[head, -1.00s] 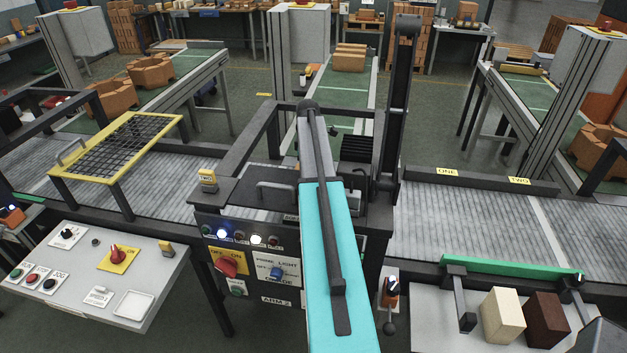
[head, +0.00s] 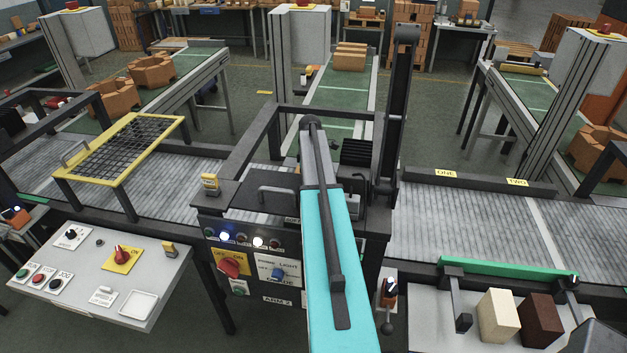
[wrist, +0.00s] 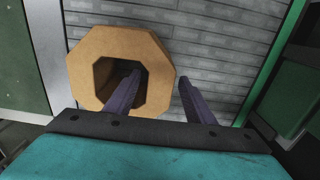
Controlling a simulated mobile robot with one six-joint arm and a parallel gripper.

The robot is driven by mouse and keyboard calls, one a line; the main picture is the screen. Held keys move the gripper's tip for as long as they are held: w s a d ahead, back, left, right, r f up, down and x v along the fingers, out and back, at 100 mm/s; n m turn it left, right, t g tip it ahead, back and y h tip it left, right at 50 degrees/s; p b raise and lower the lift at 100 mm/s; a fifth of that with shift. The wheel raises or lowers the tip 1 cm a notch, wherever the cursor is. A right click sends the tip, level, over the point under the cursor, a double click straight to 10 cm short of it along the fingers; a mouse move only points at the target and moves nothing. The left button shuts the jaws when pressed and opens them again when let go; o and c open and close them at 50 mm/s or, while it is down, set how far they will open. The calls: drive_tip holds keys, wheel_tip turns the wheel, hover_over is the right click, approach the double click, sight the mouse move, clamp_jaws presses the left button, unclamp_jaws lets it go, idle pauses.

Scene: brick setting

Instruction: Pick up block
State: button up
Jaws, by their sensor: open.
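A tan-orange octagonal block (wrist: 92,62) with a hole through its middle lies on a grey slatted surface in the wrist view. My gripper (wrist: 160,76) is open, with its two dark fingers apart. The left finger shows across the block's hole, and the right finger shows just outside the block's right wall. I cannot tell how deep the fingertips reach or whether they touch the block. In the head view my gripper is hidden behind my teal arm, and I cannot make out this block there.
A grey roller conveyor (head: 440,223) crosses the scene, with a dark machine frame around my arm. A yellow-framed mesh guard (head: 120,165) stands at left. A cream block (head: 497,317) and a dark brown block (head: 540,320) sit at right front. Other orange blocks (head: 152,71) lie on the back-left belt.

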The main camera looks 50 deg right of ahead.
drive_tip(key=shift+f, duration=0.7)
clamp_jaws()
drive_tip(key=shift+w+a, duration=0.1)
idle(1.1)
drive_tip(key=shift+r, duration=0.1)
